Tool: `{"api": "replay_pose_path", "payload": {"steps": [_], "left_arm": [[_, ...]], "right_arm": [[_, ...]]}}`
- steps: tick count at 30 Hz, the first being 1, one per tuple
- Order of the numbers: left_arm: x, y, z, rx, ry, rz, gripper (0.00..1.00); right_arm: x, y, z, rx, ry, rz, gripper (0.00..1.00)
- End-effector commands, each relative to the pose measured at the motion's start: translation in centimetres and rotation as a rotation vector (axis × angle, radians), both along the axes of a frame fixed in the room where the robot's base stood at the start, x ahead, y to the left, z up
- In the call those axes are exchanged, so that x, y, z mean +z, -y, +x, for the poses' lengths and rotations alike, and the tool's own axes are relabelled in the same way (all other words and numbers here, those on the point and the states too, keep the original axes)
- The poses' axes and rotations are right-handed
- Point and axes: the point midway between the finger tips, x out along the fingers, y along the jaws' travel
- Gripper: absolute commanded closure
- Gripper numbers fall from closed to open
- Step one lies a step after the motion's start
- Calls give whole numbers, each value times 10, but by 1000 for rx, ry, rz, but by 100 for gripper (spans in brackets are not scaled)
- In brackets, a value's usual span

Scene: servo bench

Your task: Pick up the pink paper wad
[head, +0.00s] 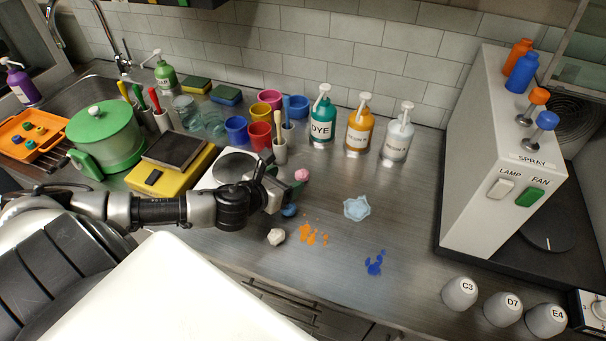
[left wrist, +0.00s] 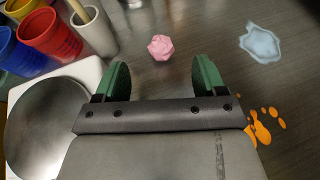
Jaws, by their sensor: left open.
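The pink paper wad (head: 301,175) is a small crumpled ball on the steel bench. In the left wrist view the pink wad (left wrist: 160,47) lies just beyond the fingertips, centred between them and not touching either. My left gripper (head: 297,197) reaches in from the left, beside the white hot plate. In the left wrist view its two green fingers (left wrist: 162,78) are spread wide with nothing between them. My right gripper is not in view.
Orange splats (head: 312,234), a pale blue puddle (head: 357,208) and blue splats (head: 375,263) mark the bench. Cups (head: 260,135) and pump bottles (head: 322,117) stand behind. A white spray cabinet (head: 485,150) stands right.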

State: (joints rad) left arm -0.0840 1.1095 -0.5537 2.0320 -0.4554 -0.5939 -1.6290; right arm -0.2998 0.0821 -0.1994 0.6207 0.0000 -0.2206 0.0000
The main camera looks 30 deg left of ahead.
Motion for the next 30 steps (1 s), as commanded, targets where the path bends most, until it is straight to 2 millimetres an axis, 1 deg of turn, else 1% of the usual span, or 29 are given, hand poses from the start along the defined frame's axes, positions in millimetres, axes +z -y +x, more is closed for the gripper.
{"api": "replay_pose_path", "payload": {"steps": [1, 3, 8, 11, 15, 19, 23, 28, 29, 30], "left_arm": [[-1, 0, 8, 3, 2, -2, 29], [-4, 0, 14, 3, 1, -1, 29], [-9, 2, 22, 0, 0, -1, 29], [-12, 2, 32, 2, 1, -2, 29], [-20, 3, 52, 3, 1, -2, 29], [-26, 4, 66, 1, 0, -2, 29], [-29, 5, 70, 0, -1, 0, 29], [-30, 5, 70, 0, -2, 1, 29], [-30, 5, 70, 0, -2, 1, 31], [-30, 5, 70, 0, -2, 1, 37]], "right_arm": [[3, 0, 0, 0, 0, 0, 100], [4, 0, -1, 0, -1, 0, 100], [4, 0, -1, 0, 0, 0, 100], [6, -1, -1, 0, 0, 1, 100], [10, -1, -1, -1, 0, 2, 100], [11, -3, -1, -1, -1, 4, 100], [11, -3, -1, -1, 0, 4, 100], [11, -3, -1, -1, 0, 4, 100], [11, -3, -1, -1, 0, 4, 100], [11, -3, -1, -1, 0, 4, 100]]}}
